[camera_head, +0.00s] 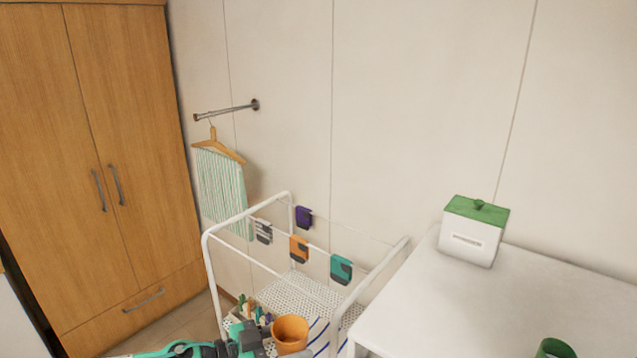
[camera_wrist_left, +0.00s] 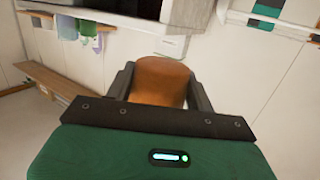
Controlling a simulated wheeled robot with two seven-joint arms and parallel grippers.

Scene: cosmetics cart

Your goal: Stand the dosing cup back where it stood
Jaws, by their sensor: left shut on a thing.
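The orange dosing cup (camera_head: 290,332) is at the bottom middle of the head view, in front of the white cart. My left gripper (camera_head: 268,343) comes in from the lower left and is shut on it. In the left wrist view the cup (camera_wrist_left: 160,78) sits between the two dark fingers of the gripper (camera_wrist_left: 160,92), and its far end is out towards the wall. The cup's base is hidden in the head view. My right gripper is not in view.
The white cart (camera_head: 205,262) has a perforated shelf (camera_head: 300,290) and colored clips on its rails. A white table (camera_head: 440,305) at right holds a white box with green lid (camera_head: 472,240) and a green round item (camera_head: 555,348). Much of the tabletop is clear. A wooden wardrobe (camera_head: 120,130) stands left.

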